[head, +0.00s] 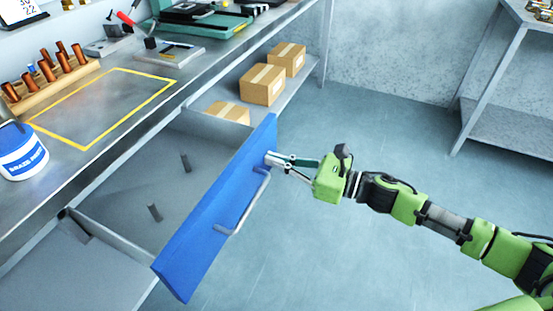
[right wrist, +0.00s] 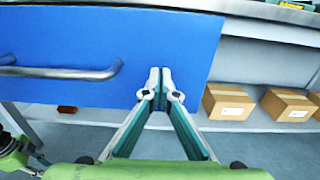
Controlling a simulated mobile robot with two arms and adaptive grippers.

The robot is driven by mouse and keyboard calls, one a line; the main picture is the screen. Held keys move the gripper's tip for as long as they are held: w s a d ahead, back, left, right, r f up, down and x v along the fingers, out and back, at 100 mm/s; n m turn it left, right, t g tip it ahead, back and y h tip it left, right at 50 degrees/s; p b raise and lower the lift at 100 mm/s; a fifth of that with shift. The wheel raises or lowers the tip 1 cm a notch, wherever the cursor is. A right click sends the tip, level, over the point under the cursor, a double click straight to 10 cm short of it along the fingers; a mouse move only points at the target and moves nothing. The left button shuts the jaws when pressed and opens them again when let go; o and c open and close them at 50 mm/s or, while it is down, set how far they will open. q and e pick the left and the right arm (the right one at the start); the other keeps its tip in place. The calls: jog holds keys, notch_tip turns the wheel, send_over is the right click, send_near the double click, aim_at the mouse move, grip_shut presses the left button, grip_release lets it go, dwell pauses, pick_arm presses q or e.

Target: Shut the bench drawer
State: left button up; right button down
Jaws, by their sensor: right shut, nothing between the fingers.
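The bench drawer stands pulled out from under the workbench, with a blue front (head: 220,210) and a grey metal handle (head: 245,205). Two small dark pieces lie inside it. My right gripper (head: 272,159) is shut and empty, its fingertips at the blue front near its far end, beyond the handle. In the right wrist view the shut fingertips (right wrist: 160,72) point at the blue front (right wrist: 110,45), to the right of the handle (right wrist: 70,72). I cannot tell for sure whether they touch it.
Cardboard boxes (head: 263,84) stand on the lower shelf beyond the drawer. Another table (head: 510,130) is at the right. The floor between is clear.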

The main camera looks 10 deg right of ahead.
pick_arm(q)
jog(key=shift+w, duration=0.1)
pick_arm(e)
jog(key=shift+a, duration=0.1)
